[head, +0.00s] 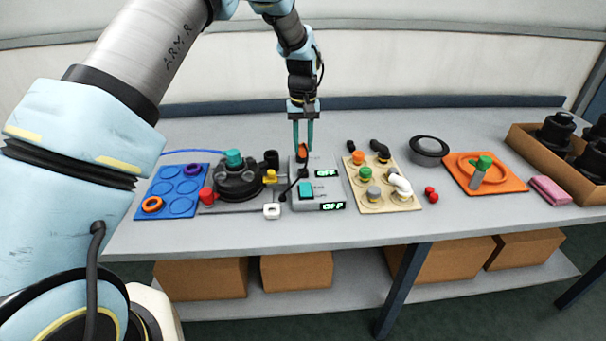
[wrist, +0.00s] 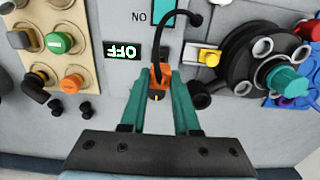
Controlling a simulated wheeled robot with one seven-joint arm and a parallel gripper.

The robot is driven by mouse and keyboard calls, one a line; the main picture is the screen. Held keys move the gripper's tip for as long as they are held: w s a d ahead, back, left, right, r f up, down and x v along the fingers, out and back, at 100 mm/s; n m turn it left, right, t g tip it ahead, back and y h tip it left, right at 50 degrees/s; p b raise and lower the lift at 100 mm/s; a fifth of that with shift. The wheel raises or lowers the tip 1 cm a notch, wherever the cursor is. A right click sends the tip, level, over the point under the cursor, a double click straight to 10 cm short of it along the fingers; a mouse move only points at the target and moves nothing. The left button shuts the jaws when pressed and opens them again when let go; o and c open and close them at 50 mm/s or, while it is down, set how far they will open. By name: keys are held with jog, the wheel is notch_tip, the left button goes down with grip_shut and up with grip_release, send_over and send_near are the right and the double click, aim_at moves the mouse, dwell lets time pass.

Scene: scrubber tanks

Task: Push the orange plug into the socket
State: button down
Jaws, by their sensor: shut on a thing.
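My gripper (head: 303,147) points down over the back part of a grey box (head: 326,188). Its teal fingers are shut on the orange plug, which shows between the fingertips in the wrist view (wrist: 161,74). A black cable (wrist: 170,25) arches away from the plug. The display beside the plug reads OFF (wrist: 122,51).
A teal switch (head: 306,190) and a second OFF display (head: 331,206) are on the box's front part. A black round device with a teal knob (head: 234,158) stands close on the left. A beige board with knobs and pipes (head: 380,199) lies close on the right.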

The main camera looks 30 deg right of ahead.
aim_at(303, 156)
jog(key=shift+f+b, duration=1.15)
jog(key=shift+f, duration=1)
jog(key=shift+f, duration=0.1)
jog(key=shift+f+b, duration=0.6)
jog(key=shift+f, duration=0.25)
jog(key=c, duration=0.6)
grip_release()
jog(key=shift+o, duration=0.4)
jog(key=o, duration=0.4)
jog(key=shift+o, duration=0.2)
jog(key=shift+r+p, duration=2.05)
jog(key=shift+r, duration=2.2)
